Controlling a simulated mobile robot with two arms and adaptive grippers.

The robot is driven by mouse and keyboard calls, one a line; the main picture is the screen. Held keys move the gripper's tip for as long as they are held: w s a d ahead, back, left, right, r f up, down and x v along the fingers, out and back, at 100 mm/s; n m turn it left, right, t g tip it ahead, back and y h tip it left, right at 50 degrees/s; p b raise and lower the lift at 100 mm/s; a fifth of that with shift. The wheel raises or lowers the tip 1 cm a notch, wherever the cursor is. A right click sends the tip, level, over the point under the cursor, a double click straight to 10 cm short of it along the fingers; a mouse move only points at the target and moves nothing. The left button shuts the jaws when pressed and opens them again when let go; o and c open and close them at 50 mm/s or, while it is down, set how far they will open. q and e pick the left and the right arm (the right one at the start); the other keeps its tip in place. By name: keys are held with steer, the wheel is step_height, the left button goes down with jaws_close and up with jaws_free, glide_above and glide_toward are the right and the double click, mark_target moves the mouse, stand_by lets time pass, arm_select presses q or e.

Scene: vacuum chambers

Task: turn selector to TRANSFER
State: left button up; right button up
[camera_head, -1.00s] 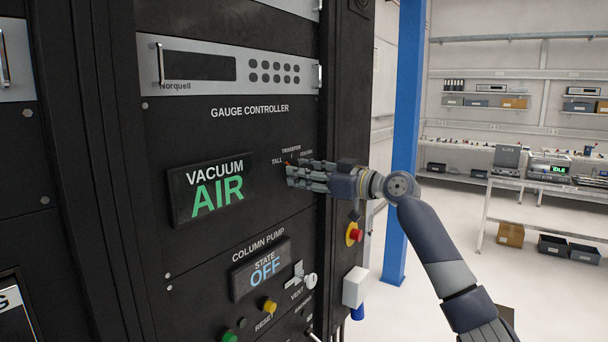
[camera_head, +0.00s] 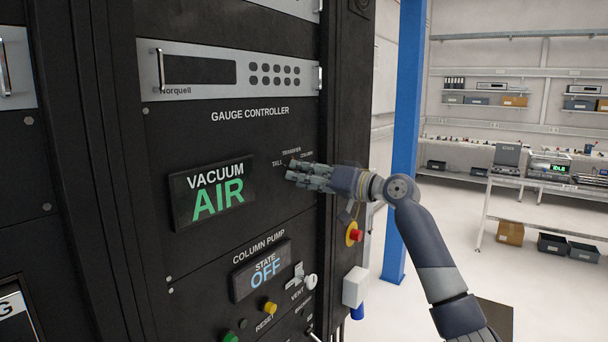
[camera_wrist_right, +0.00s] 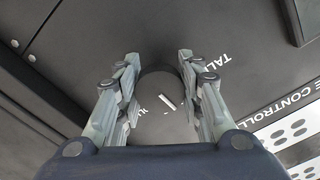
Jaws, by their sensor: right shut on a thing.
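The selector is a dark round knob (camera_wrist_right: 158,90) with a short white mark, seen between my fingers in the right wrist view. In the head view my fingers hide it, and the labels TALL, TRANSFER (camera_head: 291,152) and COLUMN show around it. My right gripper (camera_wrist_right: 159,98) is shut on the knob, one finger on each side. It also shows in the head view (camera_head: 293,173), reaching in from the right against the black panel. Which label the mark points at cannot be told. My left gripper is not in view.
A display (camera_head: 214,192) reading VACUUM AIR sits left of the selector. Below are a STATE OFF display (camera_head: 262,272), a key switch and coloured buttons. A red emergency button (camera_head: 355,236) is on the cabinet's right side. A blue post (camera_head: 404,140) stands behind my arm.

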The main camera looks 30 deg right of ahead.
steer(key=shift+a+f+m, duration=0.1)
steer(key=shift+f+m, duration=0.2)
steer(key=shift+m, duration=0.1)
steer(key=o, duration=1.1)
steer(key=shift+r, duration=0.1)
steer(key=shift+s+d, duration=0.15)
steer(key=shift+d, duration=0.05)
steer(key=v, duration=1.1)
steer(key=shift+s, duration=0.35)
steer(key=shift+d, duration=0.1)
